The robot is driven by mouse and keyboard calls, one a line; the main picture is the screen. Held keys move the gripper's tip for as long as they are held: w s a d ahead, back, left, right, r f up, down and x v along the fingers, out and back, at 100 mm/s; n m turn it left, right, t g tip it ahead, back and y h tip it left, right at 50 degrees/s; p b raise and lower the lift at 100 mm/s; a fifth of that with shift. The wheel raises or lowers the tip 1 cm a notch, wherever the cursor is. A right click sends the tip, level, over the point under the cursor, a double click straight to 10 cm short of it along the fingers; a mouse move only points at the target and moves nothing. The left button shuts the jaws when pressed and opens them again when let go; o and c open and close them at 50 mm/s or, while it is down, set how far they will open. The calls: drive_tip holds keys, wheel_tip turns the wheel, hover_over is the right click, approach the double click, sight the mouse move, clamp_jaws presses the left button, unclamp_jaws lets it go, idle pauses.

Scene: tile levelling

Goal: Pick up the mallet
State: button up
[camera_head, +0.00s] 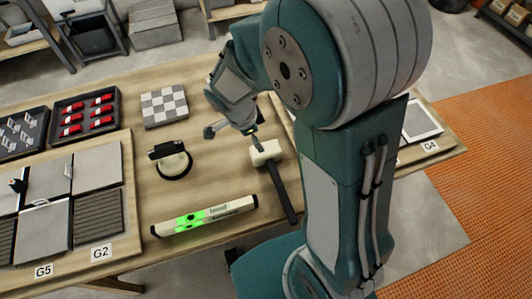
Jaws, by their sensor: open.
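The mallet (267,153) lies on the wooden table. It has a cream-white head and a dark handle (284,195) that points down and slightly right in the picture. My gripper (231,133) is open, just above and left of the mallet's head. One finger appears close to the head; I cannot tell whether it touches. My teal and grey arm stands right of the mallet and hides part of the table behind it.
A level (205,216) with green vials lies left of the handle. A suction cup tool (171,160) and a checkered tile (164,105) are further left. Trays with red parts (87,115) and grey clips (20,134) sit near a tile panel (115,145). Bare wood surrounds the mallet's left side.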

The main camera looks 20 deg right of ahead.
drive_tip(key=shift+w+x, duration=0.1)
drive_tip(key=shift+x, duration=1.8)
drive_tip(key=shift+w+x, duration=0.15)
drive_tip(key=shift+x, duration=1.75)
drive_tip(key=shift+d+f, duration=0.1)
drive_tip(key=shift+f, duration=0.1)
drive_tip(key=c, duration=1.2)
